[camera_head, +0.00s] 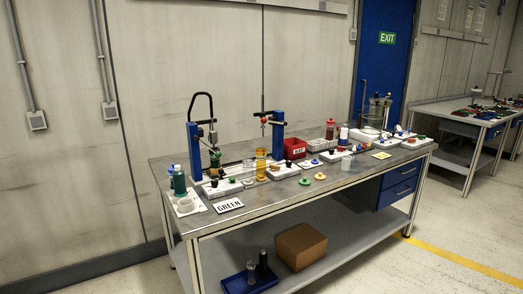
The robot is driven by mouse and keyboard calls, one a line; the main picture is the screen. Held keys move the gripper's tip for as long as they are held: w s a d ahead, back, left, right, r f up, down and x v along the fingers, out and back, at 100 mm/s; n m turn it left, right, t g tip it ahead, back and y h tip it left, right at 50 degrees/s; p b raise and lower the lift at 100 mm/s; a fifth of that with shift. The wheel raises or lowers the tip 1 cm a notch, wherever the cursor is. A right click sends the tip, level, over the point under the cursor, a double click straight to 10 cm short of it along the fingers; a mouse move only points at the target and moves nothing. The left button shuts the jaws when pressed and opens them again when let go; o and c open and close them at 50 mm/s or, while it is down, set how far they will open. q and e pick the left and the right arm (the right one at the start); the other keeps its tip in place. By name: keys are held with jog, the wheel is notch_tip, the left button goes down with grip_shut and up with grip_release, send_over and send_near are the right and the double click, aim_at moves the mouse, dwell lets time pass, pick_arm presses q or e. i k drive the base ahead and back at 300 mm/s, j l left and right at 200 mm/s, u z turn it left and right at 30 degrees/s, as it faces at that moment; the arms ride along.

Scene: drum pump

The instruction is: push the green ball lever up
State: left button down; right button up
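A workbench (300,196) stands ahead, a little away from me, with a row of small equipment on it. A blue upright stand (193,150) with a black curved hose rises at its left end. A small green ball (215,155) shows beside this stand, above the bench top; it looks like the end of a lever, but the lever is too small to make out. A second blue stand (278,134) stands to the right, with a small red ball (264,120) beside it. Neither of my grippers is in view.
A red bin (295,148) stands mid-bench. A cardboard box (301,246) and blue tray (251,280) are on the lower shelf.

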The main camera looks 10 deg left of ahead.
aim_at(218, 155)
jog(key=i+j+z, duration=0.2)
jog(key=j, duration=0.15)
jog(key=i+j+z, duration=0.2)
jog(key=j, duration=0.15)
jog(key=i+j+z, duration=0.2)
jog(key=j, duration=0.15)
jog(key=j+z, duration=0.2)
jog(key=j, duration=0.2)
jog(key=i+j+z, duration=0.2)
jog(key=j, duration=0.25)
jog(key=k, duration=0.1)
